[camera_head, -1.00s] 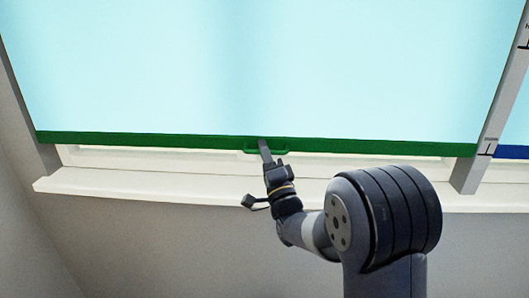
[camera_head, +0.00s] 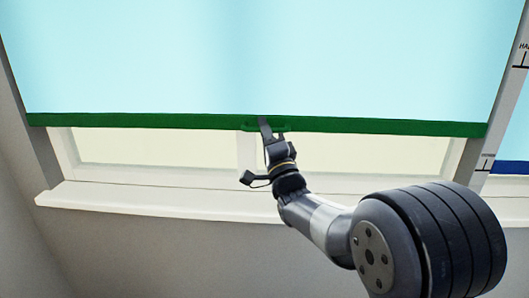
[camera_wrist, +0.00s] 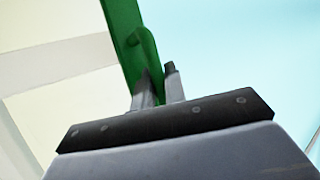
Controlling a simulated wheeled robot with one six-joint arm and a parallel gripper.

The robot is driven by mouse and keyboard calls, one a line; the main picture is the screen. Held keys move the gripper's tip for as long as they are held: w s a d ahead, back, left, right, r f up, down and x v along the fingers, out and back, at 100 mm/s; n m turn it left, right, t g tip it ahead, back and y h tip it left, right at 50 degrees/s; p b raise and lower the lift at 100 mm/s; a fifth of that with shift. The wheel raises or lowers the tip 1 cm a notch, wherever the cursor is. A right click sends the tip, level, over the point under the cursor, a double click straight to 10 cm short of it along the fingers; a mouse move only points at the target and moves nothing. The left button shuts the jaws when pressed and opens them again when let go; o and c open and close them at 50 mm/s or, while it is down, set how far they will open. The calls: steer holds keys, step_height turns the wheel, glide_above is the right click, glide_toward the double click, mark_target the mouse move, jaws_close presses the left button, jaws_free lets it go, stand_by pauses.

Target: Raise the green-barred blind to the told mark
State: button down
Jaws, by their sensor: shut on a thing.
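The light blue blind (camera_head: 250,60) hangs over the window, with a green bar (camera_head: 370,125) along its lower edge. A green handle (camera_head: 280,127) sits near the middle of the bar. My gripper (camera_head: 264,128) is shut on this handle. In the wrist view, my gripper (camera_wrist: 160,88) has its fingers on either side of the green handle (camera_wrist: 148,48), below the green bar (camera_wrist: 122,25). Marks with small lettering (camera_head: 487,163) show on the grey post (camera_head: 505,100) at the right; the lettering is too small to read surely.
Below the bar is an uncovered strip of window (camera_head: 160,148), with a white sill (camera_head: 150,200) under it. Right of the post, another blind with a blue bar (camera_head: 512,167) shows partly. The wall below the sill is bare.

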steer(key=p, duration=0.6)
glide_toward(265, 54)
steer(key=w+a+r, duration=0.1)
steer(key=r, duration=0.1)
steer(key=a+r, duration=0.1)
steer(key=r, duration=0.1)
steer(key=w+a+r, duration=0.1)
steer(key=r, duration=0.1)
steer(key=shift+w+a+r, duration=0.1)
steer(key=shift+w+a, duration=0.15)
steer(key=shift+w, duration=0.1)
steer(key=c, duration=1.7)
jaws_free()
steer(key=b+v, duration=0.2)
steer(key=v, duration=0.9)
steer(key=shift+a+b, duration=0.1)
steer(key=shift+b, duration=0.3)
steer(key=p+x, duration=0.2)
steer(key=x, duration=0.9)
steer(key=shift+p, duration=0.4)
steer(key=shift+f, duration=0.3)
